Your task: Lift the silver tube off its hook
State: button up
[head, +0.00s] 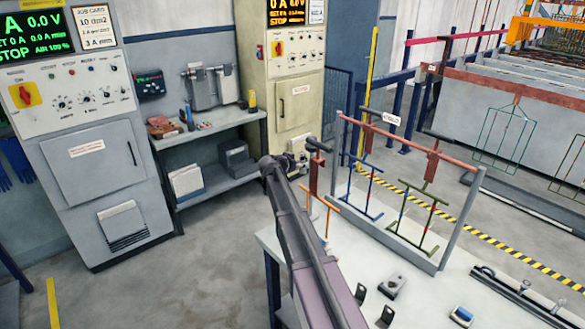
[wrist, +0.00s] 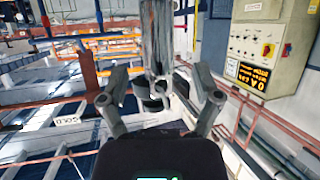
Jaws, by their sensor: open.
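A grey, streaked, shiny upright shape (wrist: 157,38), which looks like the silver tube, stands in the wrist view straight ahead of my gripper. My gripper (wrist: 158,97) is open, with one finger on each side of the lower end of this shape. I cannot tell whether either finger touches it.
A white table (head: 340,250) holds small parts. Grey cabinets (head: 85,130) and a shelf (head: 210,135) stand behind.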

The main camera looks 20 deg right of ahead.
aim_at(301, 160)
jog(key=shift+b+x, duration=0.5)
jog(key=shift+x, duration=1.35)
grip_shut()
jog(key=shift+a+r+p, duration=0.15)
jog(key=shift+r+p, duration=0.35)
jog(key=shift+s+a+r+p, duration=0.2)
jog(key=shift+a+r+p, duration=0.15)
jog(key=shift+a, duration=0.1)
jog(key=shift+a, duration=0.1)
dwell(0.4)
jog(key=shift+s+a, duration=0.2)
jog(key=shift+a, duration=0.3)
